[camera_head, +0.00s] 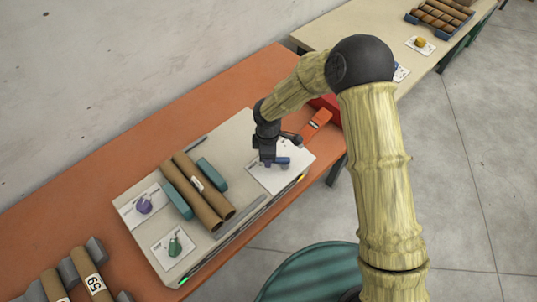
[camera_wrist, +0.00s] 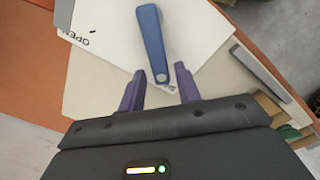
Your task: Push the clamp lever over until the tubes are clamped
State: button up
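The blue lever (camera_wrist: 152,40) lies over a white card printed "OPEN" (camera_wrist: 78,37). In the wrist view its pivot end is close to the gap between my fingertips and its wide end points away from them. In the head view the blue lever (camera_head: 282,160) is at the right end of the cream machine bed, partly hidden by my gripper (camera_head: 267,162). Contact with the lever cannot be told. Two brown tubes (camera_head: 197,192) lie side by side between teal pads (camera_head: 212,174) on the bed.
A purple knob (camera_head: 144,206) and a green knob (camera_head: 174,246) stand on white cards on the bed. An orange-red part (camera_head: 316,124) is behind my gripper. More tubes (camera_head: 93,283) lie in grey holders at the lower left. A second table (camera_head: 345,27) holds a tube tray (camera_head: 440,14).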

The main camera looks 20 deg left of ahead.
jog(key=shift+o, duration=0.2)
jog(key=shift+d, duration=0.1)
notch_tip(320, 180, up, 17)
jog(key=b, duration=0.2)
jog(key=shift+r, duration=0.2)
jog(key=shift+d, duration=0.1)
dwell(0.5)
jog(key=w+d+m+t, duration=0.1)
jog(key=w+d+m, duration=0.1)
jog(key=d+m, duration=1.5)
jog(key=s+d+m, duration=0.3)
jog(key=d, duration=0.7)
jog(key=s+d+m+t, duration=0.1)
jog(key=s+d+m, duration=0.2)
jog(key=d, duration=0.6)
jog(key=shift+s+d+r+t, duration=0.3)
jog(key=shift+s+d+r, duration=0.05)
jog(key=shift+s+r, duration=0.05)
jog(key=shift+c, duration=0.4)
